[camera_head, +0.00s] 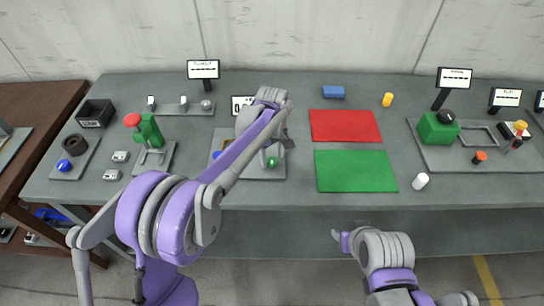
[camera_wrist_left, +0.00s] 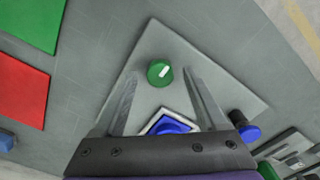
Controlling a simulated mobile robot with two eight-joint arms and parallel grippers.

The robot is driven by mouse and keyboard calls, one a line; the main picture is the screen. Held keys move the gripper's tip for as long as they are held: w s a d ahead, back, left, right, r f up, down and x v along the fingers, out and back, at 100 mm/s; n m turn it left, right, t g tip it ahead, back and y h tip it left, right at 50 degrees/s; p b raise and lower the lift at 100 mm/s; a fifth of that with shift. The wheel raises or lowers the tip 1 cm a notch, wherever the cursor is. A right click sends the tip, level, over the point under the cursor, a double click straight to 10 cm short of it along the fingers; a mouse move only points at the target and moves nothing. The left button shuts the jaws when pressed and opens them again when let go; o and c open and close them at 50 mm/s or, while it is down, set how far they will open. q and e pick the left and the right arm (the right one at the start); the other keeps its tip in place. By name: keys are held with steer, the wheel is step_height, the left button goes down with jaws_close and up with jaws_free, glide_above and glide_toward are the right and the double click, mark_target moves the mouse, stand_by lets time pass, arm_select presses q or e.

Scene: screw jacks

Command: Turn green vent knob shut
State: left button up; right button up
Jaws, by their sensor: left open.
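The green knob (camera_head: 272,162) sits at the front right of a grey plate (camera_head: 248,172) on the bench. In the left wrist view the round green knob (camera_wrist_left: 154,76) has a short white slanted mark on its top. My left gripper (camera_head: 273,147) is over the plate, partly hidden by its own arm in the head view. In the left wrist view its fingers (camera_wrist_left: 161,74) are apart, one on each side of the knob in the picture. Contact cannot be told. My right gripper (camera_head: 340,238) is in front of the bench, away from the plate; its jaws are unclear.
A blue-ended cylinder (camera_wrist_left: 249,134) is beside the right finger. The green mat (camera_head: 355,171) and red mat (camera_head: 345,125) lie right of the plate.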

arm_select(q)
steer(key=shift+f, duration=0.3)
jaws_close()
